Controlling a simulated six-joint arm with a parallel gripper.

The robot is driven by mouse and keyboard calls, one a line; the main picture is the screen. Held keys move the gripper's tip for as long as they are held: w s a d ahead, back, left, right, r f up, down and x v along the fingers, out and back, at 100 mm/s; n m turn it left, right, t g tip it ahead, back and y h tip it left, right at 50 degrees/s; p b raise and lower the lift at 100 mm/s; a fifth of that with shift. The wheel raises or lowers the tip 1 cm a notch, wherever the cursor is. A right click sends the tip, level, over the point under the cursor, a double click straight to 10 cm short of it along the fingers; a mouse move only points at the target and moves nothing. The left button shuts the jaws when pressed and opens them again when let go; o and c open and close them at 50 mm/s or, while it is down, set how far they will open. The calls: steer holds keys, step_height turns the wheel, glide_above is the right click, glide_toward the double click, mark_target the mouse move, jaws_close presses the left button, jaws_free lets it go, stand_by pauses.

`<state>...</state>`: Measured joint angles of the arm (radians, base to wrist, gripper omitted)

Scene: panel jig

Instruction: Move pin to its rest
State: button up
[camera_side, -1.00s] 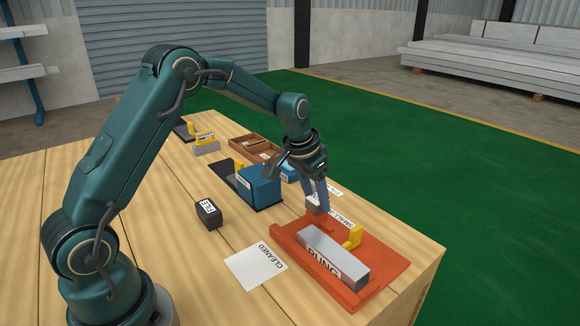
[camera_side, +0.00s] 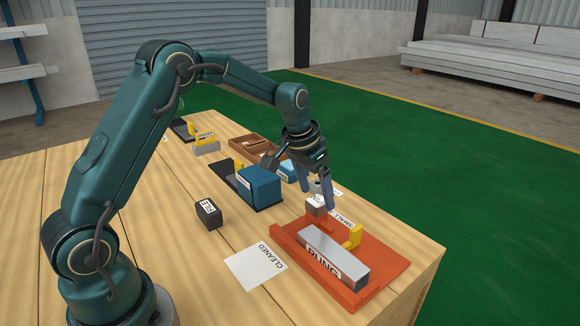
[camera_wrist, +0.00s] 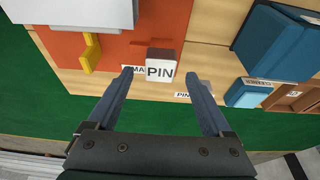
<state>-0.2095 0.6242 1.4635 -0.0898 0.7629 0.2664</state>
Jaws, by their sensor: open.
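The pin (camera_side: 315,206) is a small grey block with a white face lettered PIN. It stands at the far corner of the orange jig, and it also shows in the wrist view (camera_wrist: 160,70). My gripper (camera_side: 318,208) is open and points down at the pin. In the wrist view its fingertips (camera_wrist: 160,76) lie to either side of the pin, with gaps showing. I cannot tell how far down they reach beside it. A label starting with PIN (camera_wrist: 184,95) lies on the bare table close by, partly hidden by a finger.
The orange jig (camera_side: 385,262) holds a long grey block marked RUNG (camera_side: 335,256) beside a yellow clamp (camera_side: 353,237). A blue block (camera_side: 260,186), a dark block (camera_side: 208,213), a brown tray (camera_side: 247,141) and a CLEANED sheet (camera_side: 255,264) are on the table.

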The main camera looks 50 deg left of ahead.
steer(key=shift+w+v, duration=0.2)
steer(key=shift+v, duration=0.9)
steer(key=shift+w+v, duration=0.2)
steer(key=shift+v, duration=0.95)
steer(key=shift+w+v, duration=0.25)
steer(key=shift+v, duration=0.85)
steer(key=shift+d+r, duration=0.1)
steer(key=shift+r, duration=0.15)
steer(key=s+d+r+m+t, duration=0.1)
steer(key=s+d+r+t, duration=0.3)
steer(key=s+r, duration=0.55)
steer(key=s+d+f+g, duration=0.1)
steer(key=s+f, duration=0.2)
steer(key=s, duration=0.4)
steer(key=s+d+f+n, duration=0.1)
steer(key=s+f, duration=0.3)
steer(key=s, duration=0.2)
steer(key=shift+s+d+f+g, duration=0.3)
steer(key=shift+s+d+g, duration=0.05)
steer(key=shift+d+g, duration=0.05)
steer(key=shift+c, duration=0.5)
